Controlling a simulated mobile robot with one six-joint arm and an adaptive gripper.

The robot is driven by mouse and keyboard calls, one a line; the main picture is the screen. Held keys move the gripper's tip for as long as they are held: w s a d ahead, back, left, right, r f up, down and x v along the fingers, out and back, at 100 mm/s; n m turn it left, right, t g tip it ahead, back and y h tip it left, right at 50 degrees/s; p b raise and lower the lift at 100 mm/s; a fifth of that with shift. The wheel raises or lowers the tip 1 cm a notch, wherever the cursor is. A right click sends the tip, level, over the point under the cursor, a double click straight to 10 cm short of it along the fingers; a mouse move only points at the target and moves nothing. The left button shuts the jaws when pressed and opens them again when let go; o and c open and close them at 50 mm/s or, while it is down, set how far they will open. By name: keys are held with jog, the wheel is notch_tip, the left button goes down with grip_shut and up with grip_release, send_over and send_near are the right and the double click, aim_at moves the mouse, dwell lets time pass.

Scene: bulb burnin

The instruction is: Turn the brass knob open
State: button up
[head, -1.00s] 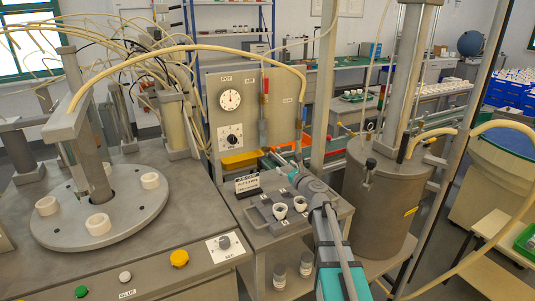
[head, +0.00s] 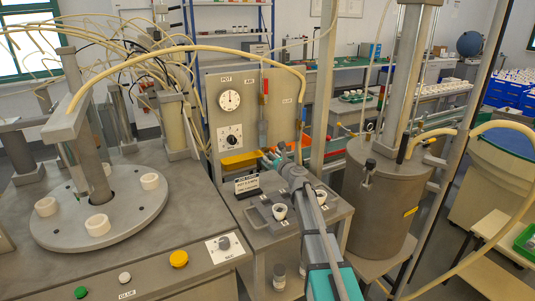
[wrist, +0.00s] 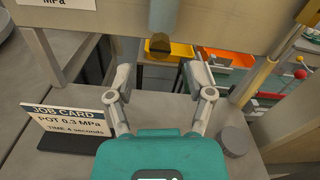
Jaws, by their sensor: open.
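A small dark brass knob (wrist: 160,46) shows in the wrist view at the lower end of a grey-blue cylinder (wrist: 165,14) on the panel. My gripper (wrist: 160,78) is open and empty, its two fingers spread left and right below the knob in that view. The knob lies ahead of the gap between them, and no contact shows. In the head view my gripper (head: 276,152) is at the foot of the grey panel (head: 280,90), below the upright tube with a red top (head: 264,88). The knob cannot be made out clearly there.
A job card (wrist: 68,122) reading POT 0.3 MPa stands left of my gripper. A yellow bin (wrist: 180,50) and an orange bin (wrist: 225,58) lie beyond. A grey round piece (wrist: 235,140) is at the right.

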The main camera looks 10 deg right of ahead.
aim_at(267, 151)
jog(key=shift+x, duration=1.75)
